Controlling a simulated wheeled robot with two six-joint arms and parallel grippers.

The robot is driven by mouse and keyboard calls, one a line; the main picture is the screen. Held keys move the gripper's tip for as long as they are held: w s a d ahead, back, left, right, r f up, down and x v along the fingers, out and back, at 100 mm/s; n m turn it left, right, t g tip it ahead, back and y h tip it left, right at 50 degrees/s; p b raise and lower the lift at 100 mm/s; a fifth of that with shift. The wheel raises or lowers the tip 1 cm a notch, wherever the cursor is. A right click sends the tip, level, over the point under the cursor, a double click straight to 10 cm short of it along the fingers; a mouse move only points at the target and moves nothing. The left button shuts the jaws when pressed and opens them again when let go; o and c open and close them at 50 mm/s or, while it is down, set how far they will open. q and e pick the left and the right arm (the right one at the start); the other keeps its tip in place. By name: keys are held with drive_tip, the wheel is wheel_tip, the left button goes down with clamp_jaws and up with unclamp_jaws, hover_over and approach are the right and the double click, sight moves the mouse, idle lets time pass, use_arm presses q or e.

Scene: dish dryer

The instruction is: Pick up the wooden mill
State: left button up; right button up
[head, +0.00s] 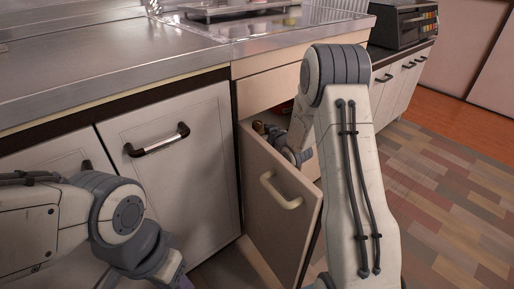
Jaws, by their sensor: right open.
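The brown top of what looks like the wooden mill (259,127) shows just above the rim of a pulled-out drawer (284,205). The rest of it is hidden behind the drawer front. My right gripper (273,133) is inside the drawer, open, with its fingers close beside the brown top. I cannot tell whether they touch it or are around it. My left arm comes in at the lower left, and its gripper is out of the picture.
A metal counter (95,62) with a sink runs along the back left. A closed cabinet door with a dark handle (157,140) is left of the drawer. A black appliance (402,24) stands at the upper right. The patterned floor (450,190) at right is clear.

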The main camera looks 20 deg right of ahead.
drive_tip(key=shift+w, duration=0.1)
clamp_jaws()
drive_tip(key=shift+r, duration=0.2)
